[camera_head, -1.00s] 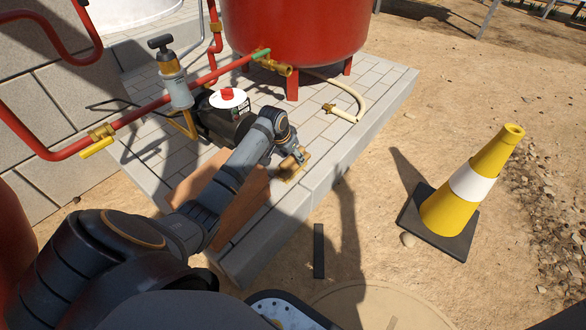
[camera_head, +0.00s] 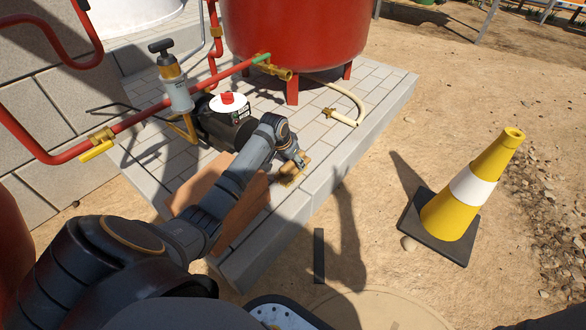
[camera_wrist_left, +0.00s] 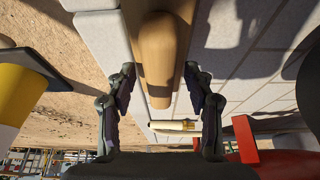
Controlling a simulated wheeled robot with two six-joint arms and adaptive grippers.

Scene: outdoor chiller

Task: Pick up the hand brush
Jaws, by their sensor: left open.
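The hand brush (camera_head: 289,181) shows as a small wooden piece on the pale paved slab near its front edge, largely covered by my left gripper (camera_head: 296,164). In the left wrist view its rounded wooden handle (camera_wrist_left: 158,45) extends between the two fingers of the left gripper (camera_wrist_left: 159,82). The fingers are open, one on each side of the handle, with a visible gap on both sides. The bristles cannot be made out. My right gripper is not in view.
Terracotta-coloured blocks (camera_head: 240,210) stand under my left forearm. A black pump (camera_head: 225,122), red pipes (camera_head: 150,112) and a red tank (camera_head: 295,38) are behind. A yellow and white cone (camera_head: 470,190) stands on open sandy ground at right.

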